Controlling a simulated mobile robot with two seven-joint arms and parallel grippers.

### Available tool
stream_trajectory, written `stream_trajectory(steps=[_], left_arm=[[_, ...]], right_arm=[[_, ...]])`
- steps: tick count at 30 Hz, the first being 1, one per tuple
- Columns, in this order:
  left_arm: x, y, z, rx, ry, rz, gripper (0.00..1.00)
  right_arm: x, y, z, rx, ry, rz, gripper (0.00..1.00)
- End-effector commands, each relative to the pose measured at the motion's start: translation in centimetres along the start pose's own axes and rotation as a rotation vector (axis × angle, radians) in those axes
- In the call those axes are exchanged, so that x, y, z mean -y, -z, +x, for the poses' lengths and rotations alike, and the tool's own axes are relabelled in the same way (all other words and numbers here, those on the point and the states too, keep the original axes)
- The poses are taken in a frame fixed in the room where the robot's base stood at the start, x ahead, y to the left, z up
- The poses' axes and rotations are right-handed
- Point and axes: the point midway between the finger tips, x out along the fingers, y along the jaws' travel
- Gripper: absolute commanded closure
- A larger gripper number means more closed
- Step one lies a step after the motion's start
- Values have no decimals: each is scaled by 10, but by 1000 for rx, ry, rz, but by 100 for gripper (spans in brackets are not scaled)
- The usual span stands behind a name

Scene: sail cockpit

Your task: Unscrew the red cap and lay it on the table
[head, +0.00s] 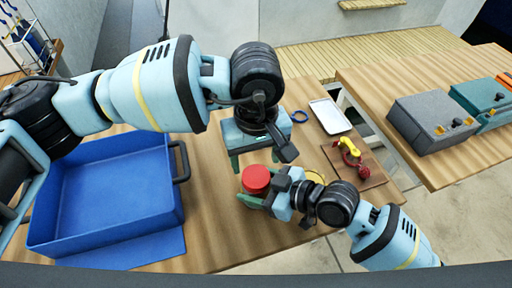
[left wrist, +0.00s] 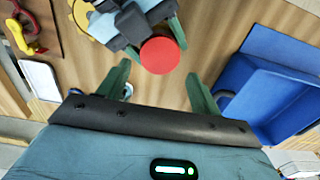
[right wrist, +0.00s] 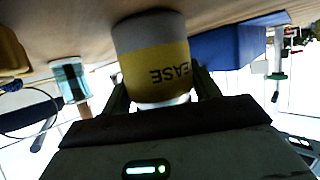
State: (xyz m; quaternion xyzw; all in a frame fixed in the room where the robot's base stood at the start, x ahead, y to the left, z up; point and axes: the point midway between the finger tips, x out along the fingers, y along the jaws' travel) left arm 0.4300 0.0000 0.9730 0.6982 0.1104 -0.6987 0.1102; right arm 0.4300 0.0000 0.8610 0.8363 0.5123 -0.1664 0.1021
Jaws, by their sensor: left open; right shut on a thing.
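The red cap (head: 257,178) sits on top of a grease container (right wrist: 155,55) with a yellow band and dark lettering. The container's body is mostly hidden in the head view. My right gripper (right wrist: 160,92) is shut on the container's body, low over the wooden table (head: 215,215). My left gripper (head: 260,158) is open, pointing down above the cap. In the left wrist view the cap (left wrist: 160,55) shows just beyond and between the fingertips, with no visible contact.
A blue bin (head: 105,190) stands at the left. A white tray (head: 330,115), a blue ring (head: 299,116) and a brown board (head: 372,172) with a red and yellow object (head: 352,153) lie behind and to the right. A grey box (head: 432,122) is on another bench. Bare tabletop lies between bin and cap.

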Motion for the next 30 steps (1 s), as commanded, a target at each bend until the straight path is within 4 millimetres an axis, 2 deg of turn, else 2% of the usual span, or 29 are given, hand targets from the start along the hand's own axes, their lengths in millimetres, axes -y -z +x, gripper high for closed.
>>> stream_trajectory(steps=[3, 10, 15, 23, 30], left_arm=[[0, 0, 19, 3, 2, -1, 35], [0, 0, 46, 0, 0, -1, 35], [0, 0, 54, 0, 0, -1, 35], [0, 0, 55, -1, 0, -1, 35], [0, 0, 55, -1, 0, -1, 65]], right_arm=[[0, 0, 0, -1, 0, 0, 100], [0, 0, 0, -1, 0, 0, 100], [0, 0, 0, -1, 0, 0, 100], [0, 0, 0, -1, 0, 0, 100], [0, 0, 0, -1, 0, 0, 100]])
